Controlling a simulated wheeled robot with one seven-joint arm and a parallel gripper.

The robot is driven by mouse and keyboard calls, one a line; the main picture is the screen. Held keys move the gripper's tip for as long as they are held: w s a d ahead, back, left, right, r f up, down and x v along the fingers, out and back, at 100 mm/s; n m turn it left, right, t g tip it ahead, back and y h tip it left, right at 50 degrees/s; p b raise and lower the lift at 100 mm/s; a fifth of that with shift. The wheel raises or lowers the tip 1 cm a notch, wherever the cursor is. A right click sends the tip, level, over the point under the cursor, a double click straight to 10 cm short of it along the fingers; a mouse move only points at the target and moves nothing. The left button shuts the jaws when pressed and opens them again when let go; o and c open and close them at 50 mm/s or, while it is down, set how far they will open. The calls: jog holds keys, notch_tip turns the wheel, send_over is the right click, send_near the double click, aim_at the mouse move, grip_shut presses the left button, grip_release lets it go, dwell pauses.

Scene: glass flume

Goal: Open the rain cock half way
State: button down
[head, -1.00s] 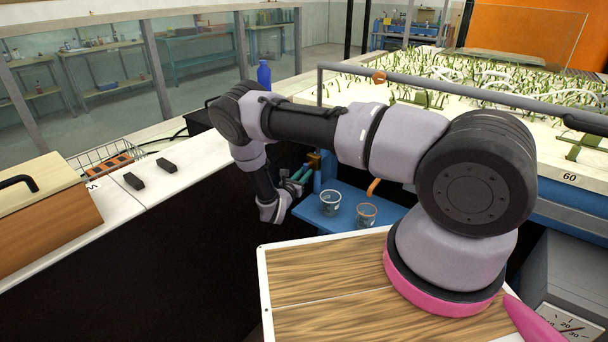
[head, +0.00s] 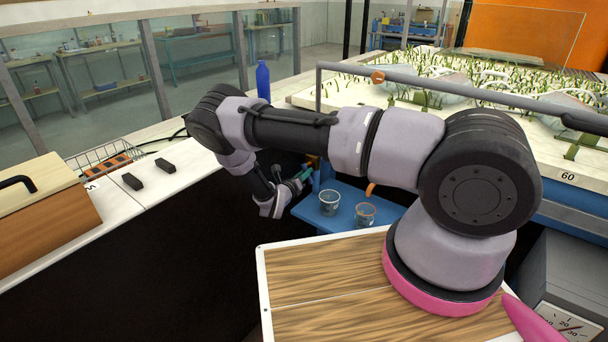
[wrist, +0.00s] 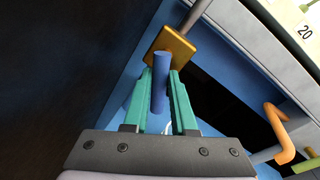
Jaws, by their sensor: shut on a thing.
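The rain cock shows in the wrist view as a square brass body (wrist: 172,50) on a grey pipe, with a blue round lever (wrist: 160,84) pointing toward the camera. My gripper (wrist: 160,88) has its two teal fingers either side of that lever and is shut on it. The fingertips are close to the brass body. In the head view my gripper (head: 304,175) is beside the brass body (head: 314,160), above the blue shelf; my wrist partly hides it, and the lever's angle is hard to tell there.
Two clear cups (head: 329,203) (head: 365,214) stand on the blue shelf (head: 344,198), right of my gripper. An orange hooked spout (wrist: 275,122) is at the right in the wrist view. A dark counter side lies left. A blue bottle (head: 263,80) stands behind my arm.

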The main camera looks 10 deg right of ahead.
jog(key=shift+s+r+n+g, duration=0.1)
jog(key=shift+n+g, duration=0.1)
jog(key=shift+n, duration=0.4)
jog(key=shift+s+r+n+g, duration=0.1)
jog(key=shift+n+g, duration=0.1)
jog(key=shift+n, duration=0.4)
jog(key=c, duration=0.7)
grip_release()
jog(key=shift+c, duration=0.2)
jog(key=v, duration=1)
jog(key=shift+s+a, duration=0.25)
